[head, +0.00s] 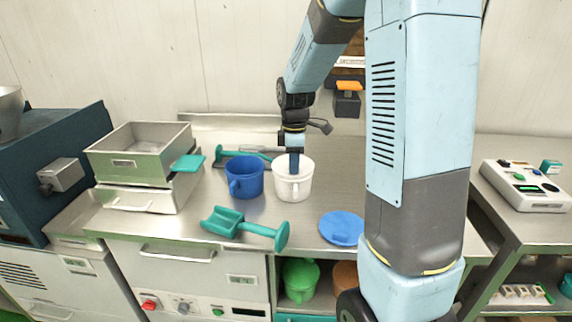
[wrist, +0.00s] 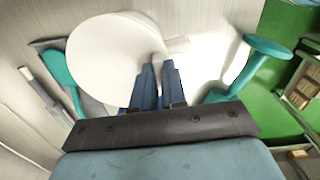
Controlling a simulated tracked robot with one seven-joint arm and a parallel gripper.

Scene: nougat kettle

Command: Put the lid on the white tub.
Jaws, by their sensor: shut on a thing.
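The white tub (head: 303,188) stands upright on the steel counter, with its handle toward the front. My gripper (head: 293,171) points down at the tub's top, toward its front side. In the wrist view, my gripper (wrist: 159,64) has its fingers close together at the edge of a smooth white disc, which looks like a white lid (wrist: 112,55). The fingers appear shut on it. A white handle (wrist: 179,45) sticks out beside the fingertips. The fingers hide the point of contact. I cannot tell whether the disc rests flat on the tub's rim.
A blue tub (head: 244,180) stands close left of the white tub. A blue disc (head: 341,228) lies at the counter's front right. A teal scoop (head: 245,227) lies in front of the tubs. Metal trays (head: 140,170) are stacked at the left. Teal-handled tools (head: 240,154) lie behind.

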